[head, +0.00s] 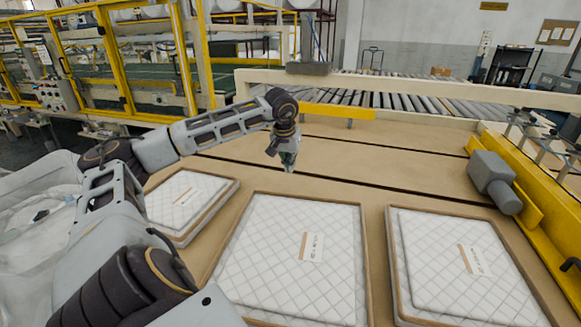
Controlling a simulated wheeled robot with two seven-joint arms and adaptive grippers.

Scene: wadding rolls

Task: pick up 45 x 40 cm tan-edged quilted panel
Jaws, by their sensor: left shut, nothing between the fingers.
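Three white quilted panels with tan edges lie flat in tan trays on the table: a left one (182,205), a middle one (285,265) and a right one (465,270). Each has a small printed label; the label sizes are too small to read, so I cannot tell which panel is 45 x 40 cm. The left panel is partly hidden behind my left arm. My left gripper (289,164) is shut and empty, pointing down over the tan table beyond the middle panel's far edge, apart from all panels. My right gripper is not in view.
A roller conveyor (400,95) runs behind the tan table, with a cream rail (450,87) before it. A grey motor box (494,178) sits on the yellow rail at right.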

